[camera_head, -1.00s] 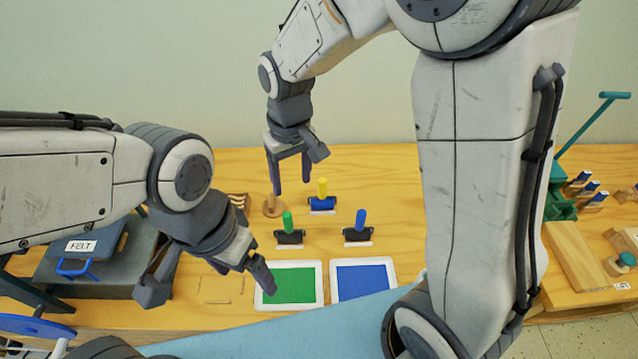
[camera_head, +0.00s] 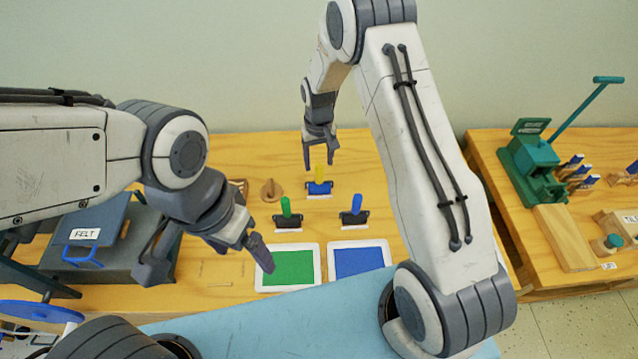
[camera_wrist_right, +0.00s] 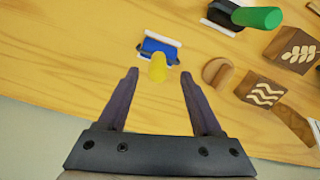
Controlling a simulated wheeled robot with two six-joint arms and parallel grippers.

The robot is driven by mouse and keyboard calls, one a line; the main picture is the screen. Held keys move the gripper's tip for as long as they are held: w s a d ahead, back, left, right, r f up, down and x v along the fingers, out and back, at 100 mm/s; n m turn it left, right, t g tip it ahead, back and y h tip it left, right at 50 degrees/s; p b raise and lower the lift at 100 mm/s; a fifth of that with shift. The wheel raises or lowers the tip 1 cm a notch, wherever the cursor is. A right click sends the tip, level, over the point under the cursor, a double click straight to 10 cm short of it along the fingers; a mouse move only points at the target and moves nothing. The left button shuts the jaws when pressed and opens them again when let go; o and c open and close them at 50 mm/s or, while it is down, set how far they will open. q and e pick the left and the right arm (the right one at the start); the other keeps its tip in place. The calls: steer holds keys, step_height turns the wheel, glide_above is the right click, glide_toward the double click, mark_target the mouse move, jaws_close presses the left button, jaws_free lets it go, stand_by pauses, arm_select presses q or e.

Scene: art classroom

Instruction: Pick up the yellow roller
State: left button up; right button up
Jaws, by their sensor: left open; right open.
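The yellow roller has a yellow handle (camera_head: 320,174) and a blue roller body (camera_head: 319,187), and stands at the back of the table behind two other rollers. In the right wrist view its yellow handle (camera_wrist_right: 158,68) points toward the camera between my open fingers. My right gripper (camera_head: 320,162) is open and empty, just above and behind the handle; it also shows in the right wrist view (camera_wrist_right: 160,78). My left gripper (camera_head: 208,275) is open and empty over the table's left part, left of the green tray.
The green-handled roller (camera_head: 286,208) and blue-handled roller (camera_head: 354,205) stand in front. A green tray (camera_head: 318,265) and blue tray (camera_head: 392,253) lie nearer. A round wooden piece (camera_head: 271,192) is left of the yellow roller. A green press (camera_head: 535,160) stands on the right table.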

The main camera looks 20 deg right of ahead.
mark_target(319, 165)
step_height(319, 165, down, 4)
steer(key=shift+w+d+f+p, duration=0.1)
steer(key=shift+w+p, duration=0.05)
steer(key=shift+p, duration=0.9)
steer(key=shift+f, duration=0.3)
steer(key=shift+c, duration=0.3)
jaws_close()
steer(key=shift+r, duration=0.1)
